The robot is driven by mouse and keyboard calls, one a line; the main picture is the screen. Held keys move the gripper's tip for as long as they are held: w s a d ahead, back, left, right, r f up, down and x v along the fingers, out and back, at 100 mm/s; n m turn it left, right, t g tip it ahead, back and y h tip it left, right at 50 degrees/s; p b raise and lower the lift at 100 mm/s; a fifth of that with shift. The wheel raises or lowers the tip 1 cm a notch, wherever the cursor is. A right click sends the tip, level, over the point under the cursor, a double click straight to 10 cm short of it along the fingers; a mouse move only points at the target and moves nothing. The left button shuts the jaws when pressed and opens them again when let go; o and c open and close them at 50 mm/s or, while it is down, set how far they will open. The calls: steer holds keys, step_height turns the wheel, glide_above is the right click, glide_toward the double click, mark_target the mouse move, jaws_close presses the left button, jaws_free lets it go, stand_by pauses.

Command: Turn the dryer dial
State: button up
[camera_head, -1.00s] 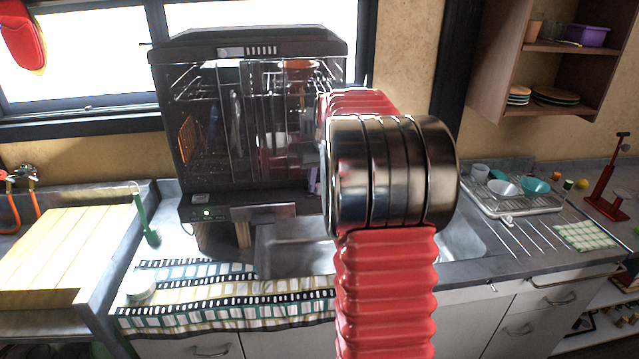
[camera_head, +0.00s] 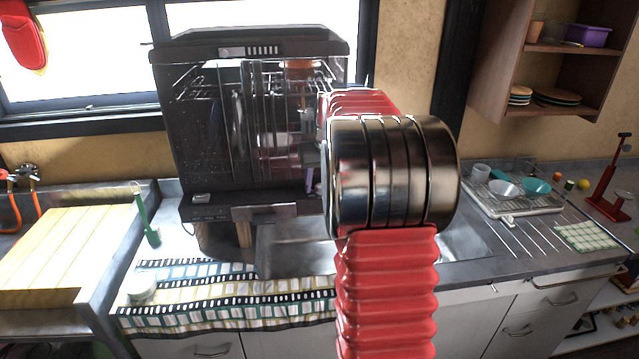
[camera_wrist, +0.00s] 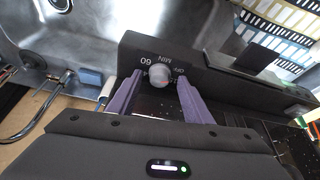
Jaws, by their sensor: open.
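The dryer (camera_head: 250,45) is a dark cabinet with a clear front, standing behind the sink in the head view. Its round grey dial (camera_wrist: 158,76) shows in the wrist view, on a dark panel with upside-down markings that include "60", "MIN" and "OFF". My gripper (camera_wrist: 160,82) is open, with one purple finger on each side of the dial. Gaps seem to show between the fingers and the dial; I cannot tell whether either touches. In the head view my arm hides the dial and most of the gripper.
The metal sink (camera_head: 290,255) lies in front of the dryer. A patterned cloth (camera_head: 230,295) covers the counter at left, with a green brush (camera_head: 152,235) beside it. A dish rack (camera_head: 510,200) with bowls stands at right. A wall shelf (camera_head: 570,50) hangs above it.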

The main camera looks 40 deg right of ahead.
steer(key=v, duration=1.3)
steer(key=shift+r, duration=0.3)
steer(key=shift+s+a, duration=0.1)
steer(key=shift+c, duration=0.3)
steer(key=shift+c, duration=0.6)
steer(key=shift+a, duration=0.4)
steer(key=shift+c, duration=0.5)
steer(key=s+a+f+n, duration=0.1)
steer(key=s+a, duration=0.2)
steer(key=a, duration=0.7)
steer(key=s+a+n, duration=0.1)
steer(key=s+a, duration=0.2)
steer(key=a, duration=0.7)
steer(key=s+a+f+n+y, duration=0.1)
steer(key=s+a+f, duration=0.4)
steer(key=s+a, duration=0.2)
steer(key=s+a+f+n+t+y, duration=0.1)
steer(key=s+a+f+n, duration=0.1)
steer(key=s+a+f, duration=0.3)
steer(key=s+a, duration=0.2)
steer(key=a, duration=0.1)
steer(key=shift+s+f+t, duration=0.25)
steer(key=shift+f+t, duration=0.05)
